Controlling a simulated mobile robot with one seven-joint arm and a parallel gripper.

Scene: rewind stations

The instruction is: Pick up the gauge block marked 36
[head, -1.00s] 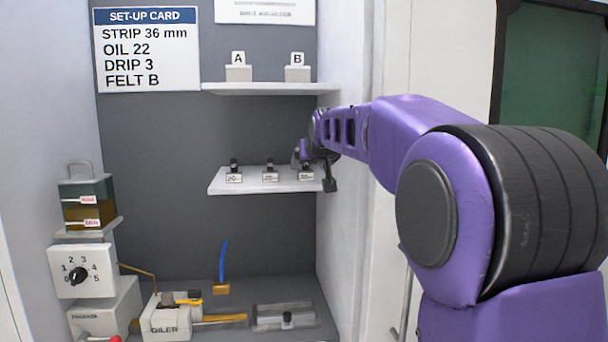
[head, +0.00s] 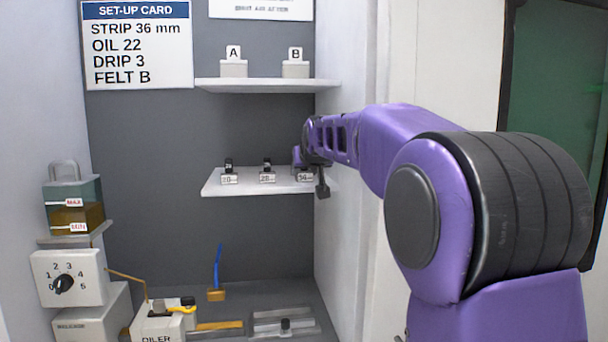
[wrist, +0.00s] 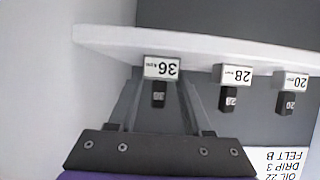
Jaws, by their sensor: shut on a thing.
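The gauge block marked 36 (wrist: 158,95) is a small dark block at the white holder labelled 36 (wrist: 162,68), which shows upside down in the wrist view. My gripper (wrist: 160,88) has one finger on each side of this block and is shut on it. I cannot tell whether the block is clear of its holder. In the head view my gripper (head: 304,158) is at the right end of the middle shelf (head: 245,188) and mostly hides the block. The blocks marked 28 (wrist: 230,99) and 20 (wrist: 288,102) stand apart at their own labelled holders.
The upper shelf (head: 262,86) with items A and B is above my gripper. The side wall (head: 340,225) is close on the right. An oiler (head: 160,322), a dial box (head: 68,278) and a blue-handled tool (head: 217,285) are below. The set-up card (head: 137,48) reads strip 36 mm.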

